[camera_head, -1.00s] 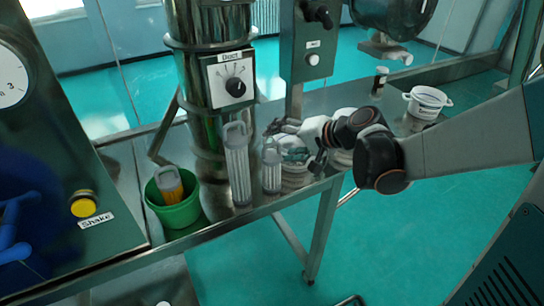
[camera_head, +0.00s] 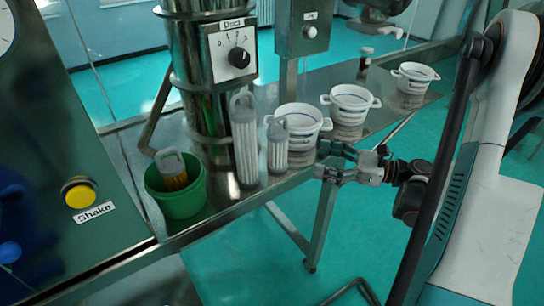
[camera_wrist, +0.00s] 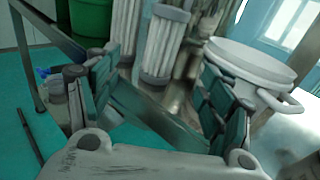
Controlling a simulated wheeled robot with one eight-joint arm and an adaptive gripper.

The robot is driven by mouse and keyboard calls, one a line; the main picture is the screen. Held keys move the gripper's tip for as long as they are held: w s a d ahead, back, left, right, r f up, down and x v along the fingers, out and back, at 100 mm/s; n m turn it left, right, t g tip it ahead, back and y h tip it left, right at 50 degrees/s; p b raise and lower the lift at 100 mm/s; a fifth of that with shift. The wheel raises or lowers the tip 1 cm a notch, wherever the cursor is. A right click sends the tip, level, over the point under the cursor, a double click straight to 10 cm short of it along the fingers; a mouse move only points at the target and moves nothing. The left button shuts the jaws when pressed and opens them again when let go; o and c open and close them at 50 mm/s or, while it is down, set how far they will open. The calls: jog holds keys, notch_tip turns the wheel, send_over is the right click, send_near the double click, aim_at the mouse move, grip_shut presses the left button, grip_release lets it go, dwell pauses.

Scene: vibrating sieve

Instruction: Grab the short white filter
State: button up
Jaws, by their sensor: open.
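The short white filter (camera_head: 277,148), a ribbed cylinder with a grey cap and loop handle, stands upright on the metal bench. The taller white filter (camera_head: 245,150) stands just left of it. My gripper (camera_head: 326,160) is right of the short filter, near the bench's front edge, with a gap between them. In the wrist view, my gripper (camera_wrist: 160,95) has its two dark padded fingers spread and empty. The short filter (camera_wrist: 165,42) shows beyond the gap between them, with the tall filter (camera_wrist: 123,30) on its left.
A white two-handled pot (camera_head: 300,118) stands close behind the short filter; in the wrist view it (camera_wrist: 250,65) is beside the right finger. More pots (camera_head: 350,105) (camera_head: 415,75) stand farther right. A green bucket (camera_head: 180,200) holding an orange filter (camera_head: 172,170) is at left.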

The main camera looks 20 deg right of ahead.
aim_at(278, 149)
jog(key=b+x, duration=0.1)
jog(key=x, duration=0.6)
jog(key=shift+a+f, duration=0.1)
jog(key=shift+a, duration=0.1)
jog(key=shift+w+b+x, duration=0.25)
jog(key=shift+b+x, duration=0.9)
jog(key=shift+x, duration=2)
jog(key=shift+d, duration=0.25)
jog(key=c, duration=1.3)
